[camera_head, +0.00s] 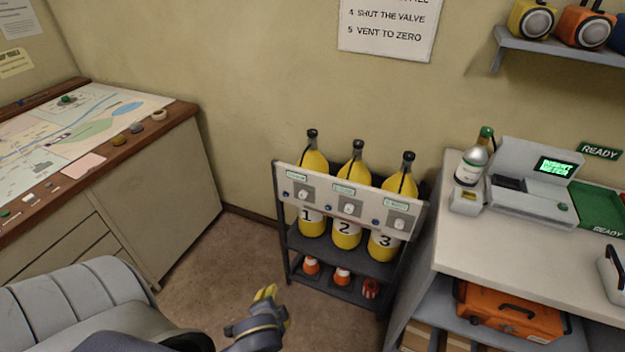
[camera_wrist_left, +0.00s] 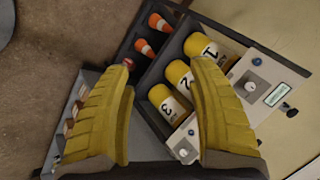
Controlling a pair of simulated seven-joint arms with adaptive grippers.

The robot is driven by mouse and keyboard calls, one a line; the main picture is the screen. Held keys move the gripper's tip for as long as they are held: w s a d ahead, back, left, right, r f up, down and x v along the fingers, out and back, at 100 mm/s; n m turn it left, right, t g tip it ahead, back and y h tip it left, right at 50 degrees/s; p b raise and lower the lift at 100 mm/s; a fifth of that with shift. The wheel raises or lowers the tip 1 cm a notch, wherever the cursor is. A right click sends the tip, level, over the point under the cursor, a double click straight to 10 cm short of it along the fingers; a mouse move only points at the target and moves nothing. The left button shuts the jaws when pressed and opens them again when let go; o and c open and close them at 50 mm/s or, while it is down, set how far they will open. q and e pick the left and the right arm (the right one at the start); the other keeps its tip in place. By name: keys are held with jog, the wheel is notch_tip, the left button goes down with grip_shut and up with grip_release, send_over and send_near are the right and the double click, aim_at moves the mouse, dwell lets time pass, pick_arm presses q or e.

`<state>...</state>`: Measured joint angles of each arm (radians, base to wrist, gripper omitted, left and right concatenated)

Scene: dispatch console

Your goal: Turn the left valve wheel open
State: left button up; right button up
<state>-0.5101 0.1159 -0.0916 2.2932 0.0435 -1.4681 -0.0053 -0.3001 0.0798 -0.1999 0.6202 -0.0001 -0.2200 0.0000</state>
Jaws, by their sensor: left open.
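A dark rack (camera_head: 356,261) holds three yellow cylinders (camera_head: 347,228) numbered 1, 2 and 3, with a pale panel (camera_head: 330,197) across their front. In the left wrist view the panel's end shows a dark knob (camera_wrist_left: 289,110). My left gripper (camera_head: 268,293) is open and empty, in front of the rack and below the panel, apart from it. Its fingers also show in the left wrist view (camera_wrist_left: 163,66).
A grey chair (camera_head: 75,290) stands at the front left and a map desk (camera_head: 150,150) behind it. A white counter (camera_head: 490,250) with an orange case (camera_head: 515,312) below stands right of the rack. Small orange cones (camera_head: 342,275) sit on the rack's bottom shelf. Floor (camera_head: 230,265) left of the rack is clear.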

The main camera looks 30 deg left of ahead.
pick_arm(q)
jog(key=w+a+r, duration=0.4)
jog(key=w+r, duration=0.1)
jog(key=n+t+h, duration=0.4)
jog(key=n+t, duration=0.3)
send_near(312, 131)
jog(key=x, duration=1)
jog(key=shift+w, duration=0.1)
jog(key=shift+o, duration=0.2)
jog(key=shift+f, duration=0.1)
jog(key=c, duration=1.2)
